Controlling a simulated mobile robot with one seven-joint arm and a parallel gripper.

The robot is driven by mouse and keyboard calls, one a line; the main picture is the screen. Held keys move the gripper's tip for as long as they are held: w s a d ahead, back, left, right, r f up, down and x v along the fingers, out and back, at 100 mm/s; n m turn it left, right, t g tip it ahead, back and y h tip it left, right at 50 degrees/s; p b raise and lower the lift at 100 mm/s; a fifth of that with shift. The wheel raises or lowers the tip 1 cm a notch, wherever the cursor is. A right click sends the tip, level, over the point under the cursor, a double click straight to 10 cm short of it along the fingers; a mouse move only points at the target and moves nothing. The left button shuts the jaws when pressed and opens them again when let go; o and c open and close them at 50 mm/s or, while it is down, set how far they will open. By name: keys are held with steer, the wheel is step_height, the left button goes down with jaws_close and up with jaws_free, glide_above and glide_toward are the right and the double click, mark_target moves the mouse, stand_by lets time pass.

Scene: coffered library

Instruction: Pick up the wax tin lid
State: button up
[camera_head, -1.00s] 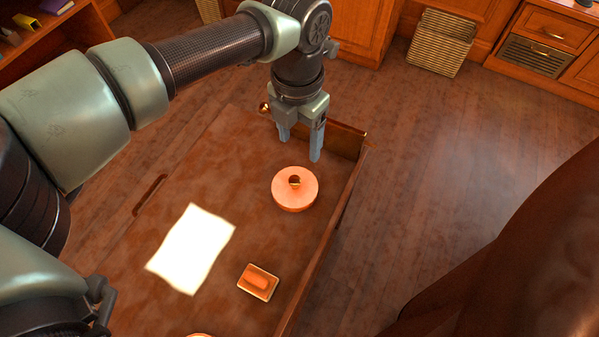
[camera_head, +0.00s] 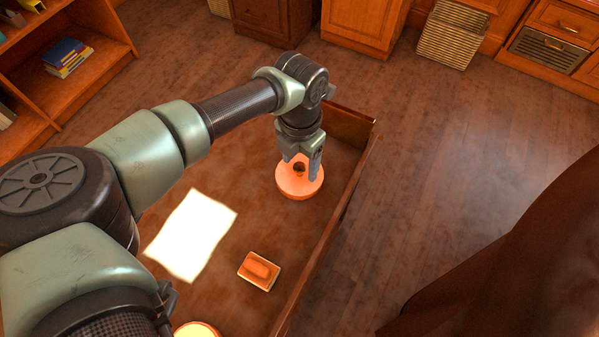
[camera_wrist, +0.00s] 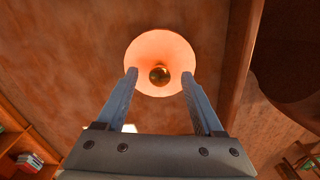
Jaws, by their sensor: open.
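The wax tin lid (camera_head: 299,186) is a round, orange-pink disc with a small dark brass knob at its centre. It lies on the brown table top near the far right corner. My gripper (camera_head: 302,168) points down over it, with the fingers partly covering it in the head view. In the wrist view the open fingers (camera_wrist: 158,72) reach over the near part of the lid (camera_wrist: 160,48), one on either side of the knob (camera_wrist: 159,74). Nothing is held between them. I cannot tell whether the fingertips touch the lid.
A raised wooden rim (camera_head: 350,126) edges the table at the back and right. A white sheet (camera_head: 192,234) and a small tray with an orange block (camera_head: 259,271) lie nearer. Another round, glowing orange thing (camera_head: 197,330) shows at the bottom edge.

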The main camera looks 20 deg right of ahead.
mark_target(300, 166)
steer(key=shift+f, duration=0.1)
jaws_close()
stand_by(0.4)
step_height(300, 166, up, 10)
steer(key=p, duration=0.2)
stand_by(0.4)
